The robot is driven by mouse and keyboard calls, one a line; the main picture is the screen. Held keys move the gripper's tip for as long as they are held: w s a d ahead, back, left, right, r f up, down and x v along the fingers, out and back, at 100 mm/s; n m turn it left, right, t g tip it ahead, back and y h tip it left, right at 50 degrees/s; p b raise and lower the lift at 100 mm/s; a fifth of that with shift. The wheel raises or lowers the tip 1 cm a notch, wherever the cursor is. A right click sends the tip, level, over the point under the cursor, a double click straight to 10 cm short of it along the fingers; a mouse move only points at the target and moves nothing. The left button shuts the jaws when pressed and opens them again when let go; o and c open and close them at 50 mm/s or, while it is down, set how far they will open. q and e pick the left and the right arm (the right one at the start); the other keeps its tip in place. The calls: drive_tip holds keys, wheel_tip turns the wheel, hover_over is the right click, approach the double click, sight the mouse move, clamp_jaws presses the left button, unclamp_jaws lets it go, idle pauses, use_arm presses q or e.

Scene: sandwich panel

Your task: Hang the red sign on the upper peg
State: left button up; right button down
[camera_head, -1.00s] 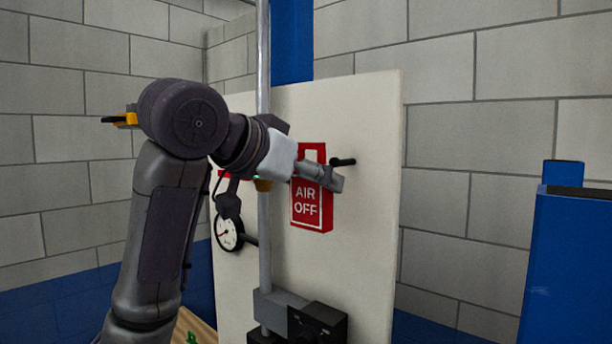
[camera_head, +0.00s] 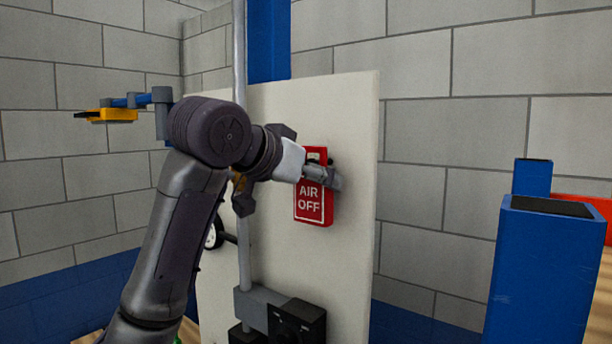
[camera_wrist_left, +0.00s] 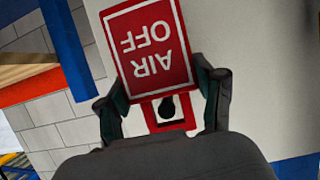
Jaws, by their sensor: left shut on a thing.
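The red sign (camera_head: 313,204) reads AIR OFF and hangs upright in front of the pale panel (camera_head: 352,130). My left gripper (camera_head: 322,178) is shut on its upper part, across the neck below the handle opening. In the left wrist view the sign (camera_wrist_left: 150,48) looks upside down between the fingers (camera_wrist_left: 162,98). The dark tip of the upper peg (camera_wrist_left: 167,107) shows inside the sign's opening there. In the head view the gripper and sign hide most of the peg. I cannot tell how deep the peg reaches. My right gripper is out of view.
A vertical metal pole (camera_head: 241,270) stands in front of the panel. A gauge (camera_head: 212,236) is partly hidden by my arm. A black box (camera_head: 297,322) sits low on the panel. A blue post (camera_head: 545,270) stands at the right, with free room between it and the panel.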

use_arm(q)
drive_tip(key=shift+w+d, duration=0.3)
drive_tip(key=shift+w, duration=0.1)
drive_tip(key=shift+w+d+f, duration=0.35)
drive_tip(key=shift+w+f, duration=0.15)
drive_tip(key=o, duration=1.2)
drive_tip(key=shift+o, duration=0.2)
